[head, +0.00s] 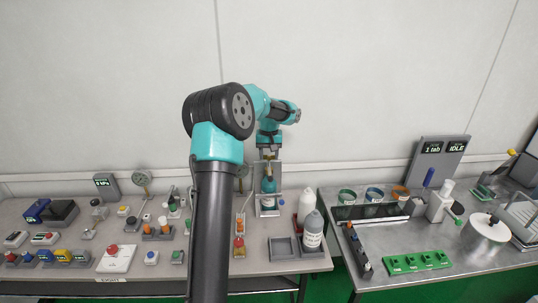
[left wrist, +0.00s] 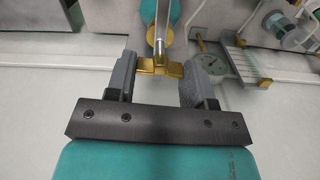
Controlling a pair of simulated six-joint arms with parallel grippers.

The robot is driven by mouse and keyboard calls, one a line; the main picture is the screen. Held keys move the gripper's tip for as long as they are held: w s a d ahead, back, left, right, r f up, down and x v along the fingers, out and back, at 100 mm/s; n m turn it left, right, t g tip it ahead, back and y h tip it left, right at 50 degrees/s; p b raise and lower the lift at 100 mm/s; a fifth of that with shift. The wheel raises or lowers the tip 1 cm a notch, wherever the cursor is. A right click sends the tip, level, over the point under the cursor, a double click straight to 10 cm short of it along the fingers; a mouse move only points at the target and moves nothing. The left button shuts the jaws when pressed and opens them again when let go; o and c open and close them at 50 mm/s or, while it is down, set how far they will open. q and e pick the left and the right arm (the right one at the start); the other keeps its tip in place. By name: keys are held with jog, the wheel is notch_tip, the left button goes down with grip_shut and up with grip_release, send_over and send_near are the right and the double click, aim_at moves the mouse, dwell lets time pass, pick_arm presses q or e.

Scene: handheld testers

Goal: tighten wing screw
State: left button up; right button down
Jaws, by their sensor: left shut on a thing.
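The wing screw (left wrist: 160,67) is brass-coloured, with a flat wing across a grey shaft (left wrist: 160,25), in the left wrist view. A teal rounded body (left wrist: 178,10) with a brass collar lies behind it. My left gripper (left wrist: 160,80) has its two grey fingers on either side of the wing and is shut on it. In the head view my left gripper (head: 268,153) reaches down from above to a grey upright stand (head: 268,207) that holds a teal body (head: 268,185). The screw is too small to make out there. My right gripper is not in view.
A round dial gauge (left wrist: 212,63) is close by in the wrist view. Small testers crowd the left table; a gap separates the tables.

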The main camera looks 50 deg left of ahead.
pick_arm(q)
jog(key=m, duration=0.4)
jog(key=shift+m, duration=0.3)
jog(key=m, duration=0.3)
jog(key=shift+m, duration=0.4)
jog(key=m, duration=1.3)
jog(key=shift+m, duration=0.3)
jog(key=m, duration=0.5)
jog(key=shift+m, duration=0.3)
jog(key=o, duration=0.9)
